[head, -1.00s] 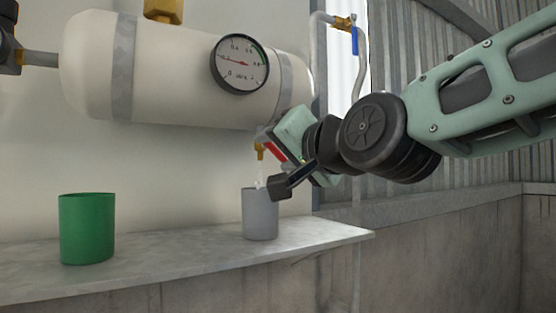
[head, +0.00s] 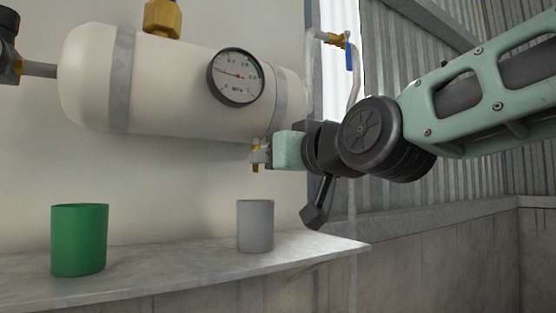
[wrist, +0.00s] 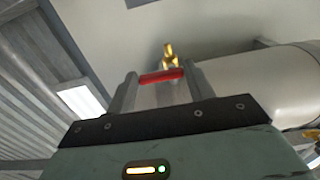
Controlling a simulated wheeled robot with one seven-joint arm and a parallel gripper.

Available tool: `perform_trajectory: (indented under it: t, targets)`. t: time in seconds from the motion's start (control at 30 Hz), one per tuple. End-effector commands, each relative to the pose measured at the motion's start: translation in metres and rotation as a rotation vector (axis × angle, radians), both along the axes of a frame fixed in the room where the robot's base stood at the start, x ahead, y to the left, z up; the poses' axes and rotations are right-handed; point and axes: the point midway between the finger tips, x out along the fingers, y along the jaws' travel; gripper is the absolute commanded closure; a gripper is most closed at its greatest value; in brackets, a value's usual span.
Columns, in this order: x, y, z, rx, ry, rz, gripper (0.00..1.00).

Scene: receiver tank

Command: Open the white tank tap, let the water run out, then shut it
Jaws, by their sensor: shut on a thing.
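The white tank (head: 165,80) is mounted at the wall with a round gauge (head: 236,77) on its front. The brass tap (head: 255,167) hangs under its right end. My gripper (head: 265,153) is at the tap, coming from the right. In the wrist view my gripper (wrist: 161,77) is shut on the red tap handle (wrist: 162,75), which lies across between the two fingers. The handle is hidden in the head view. No water stream shows below the spout. A grey cup (head: 255,228) stands upright on the shelf below the tap; its inside is not visible.
A green cup (head: 79,240) stands on the shelf (head: 180,276) at the left. A blue-handled valve (head: 348,53) is on a pipe at the upper right, above my arm. The shelf between the cups is clear.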

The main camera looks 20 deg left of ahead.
Motion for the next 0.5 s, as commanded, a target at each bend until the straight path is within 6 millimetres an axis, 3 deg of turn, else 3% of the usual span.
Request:
perform_trajectory:
  t: [0.5]
  targets:
    - [0.0002,0.0000,-0.0010,-0.023,-0.022,0.000,0.70]
